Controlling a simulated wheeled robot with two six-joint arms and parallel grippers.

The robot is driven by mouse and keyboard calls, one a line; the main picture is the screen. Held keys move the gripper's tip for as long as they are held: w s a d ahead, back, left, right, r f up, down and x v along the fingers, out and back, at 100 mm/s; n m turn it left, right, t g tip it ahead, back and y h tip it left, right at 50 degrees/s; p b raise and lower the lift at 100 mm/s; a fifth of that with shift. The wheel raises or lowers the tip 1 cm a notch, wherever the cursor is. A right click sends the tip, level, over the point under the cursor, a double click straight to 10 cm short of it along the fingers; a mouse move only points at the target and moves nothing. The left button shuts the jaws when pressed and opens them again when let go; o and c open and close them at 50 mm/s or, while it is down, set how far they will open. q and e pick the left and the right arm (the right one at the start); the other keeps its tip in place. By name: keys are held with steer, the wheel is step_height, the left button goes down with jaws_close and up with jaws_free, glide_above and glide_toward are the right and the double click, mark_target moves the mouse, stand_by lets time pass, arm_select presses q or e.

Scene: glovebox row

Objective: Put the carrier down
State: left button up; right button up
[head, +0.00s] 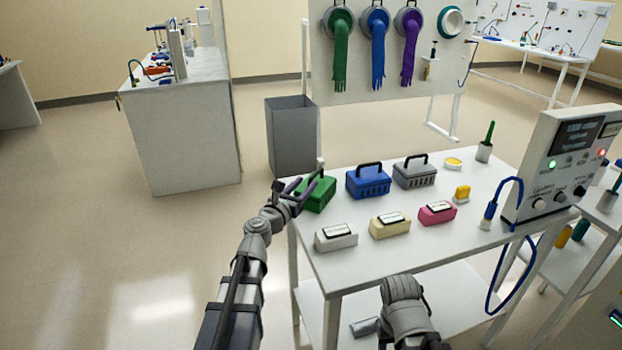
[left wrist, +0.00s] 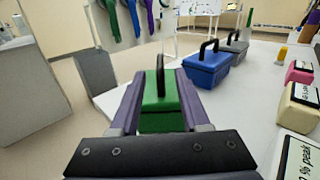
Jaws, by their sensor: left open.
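A green carrier (head: 318,196) with a dark arched handle stands at the left back corner of the white table (head: 365,262). It looks upright and appears to rest on the tabletop. My left gripper (head: 299,188) is at its left side. In the left wrist view the open fingers (left wrist: 157,92) lie on either side of the green carrier (left wrist: 160,112), with its handle upright between them. The carrier's base is partly hidden by the fingers. A blue carrier (head: 368,184) and a grey carrier (head: 414,174) stand in a row to its right. My right gripper cannot be seen.
White, cream and pink labelled boxes (head: 390,225) stand in front of the carriers. A grey bin (head: 290,140) stands behind the table's left end.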

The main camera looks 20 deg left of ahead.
arm_select(q)
steer(key=s+a, duration=0.1)
steer(key=s, duration=0.5)
steer(key=shift+s+a, duration=0.15)
